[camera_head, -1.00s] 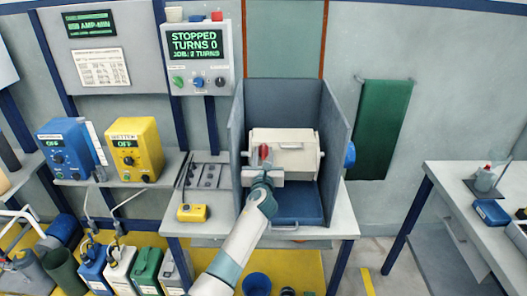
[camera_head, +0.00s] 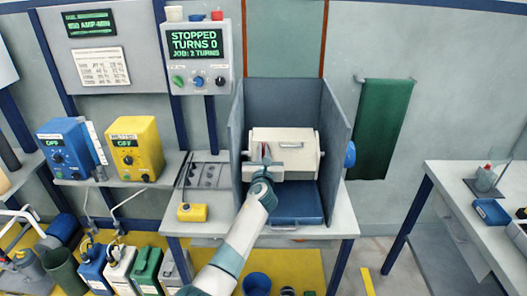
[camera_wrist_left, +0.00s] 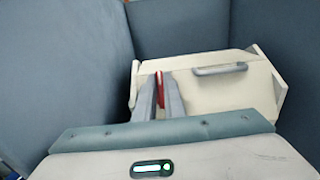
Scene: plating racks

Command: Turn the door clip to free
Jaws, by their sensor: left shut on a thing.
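The door clip (camera_wrist_left: 160,88) is a small red piece on the front of the cream barrel (camera_head: 297,142), left of the barrel's grey handle. In the left wrist view it stands upright between the two fingers of my left gripper (camera_wrist_left: 161,92), which is shut on it. In the head view my left gripper (camera_head: 263,166) is at the barrel's left front and covers most of the clip. The barrel (camera_wrist_left: 225,90) sits inside a grey-blue booth. My right gripper is not in view.
Grey-blue booth walls (camera_head: 335,130) stand on both sides and behind the barrel. A blue tray (camera_head: 300,207) lies under it. A yellow box (camera_head: 192,212) sits on the bench to the left. The control panel (camera_head: 199,60) reads STOPPED, TURNS 0.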

